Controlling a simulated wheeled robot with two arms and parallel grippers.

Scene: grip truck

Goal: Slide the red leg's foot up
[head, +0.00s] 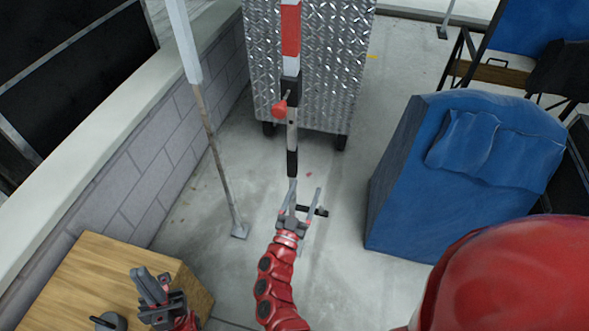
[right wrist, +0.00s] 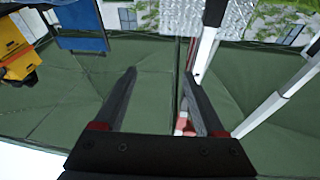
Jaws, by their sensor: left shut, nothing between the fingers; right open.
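The red leg (head: 291,35) hangs down the middle of the head view, with red and white bands, a black clamp, a red knob (head: 280,109) and a grey lower tube with a black sleeve (head: 292,162). A short dark bar (head: 319,211), perhaps its foot, shows beside my right gripper (head: 304,197). That gripper is open at the leg's lower end; whether the leg lies between its fingers I cannot tell. In the right wrist view a white and black pole (right wrist: 206,48) appears near the right-hand finger. My left gripper (head: 152,287) is shut and empty, away from the leg.
A white pole (head: 186,45) with a grey lower leg stands left of the red leg. A diamond-plate metal case (head: 340,60) on wheels is behind. A blue padded block (head: 400,190) is right, a wooden box (head: 90,265) lower left, a brick wall (head: 160,150) left.

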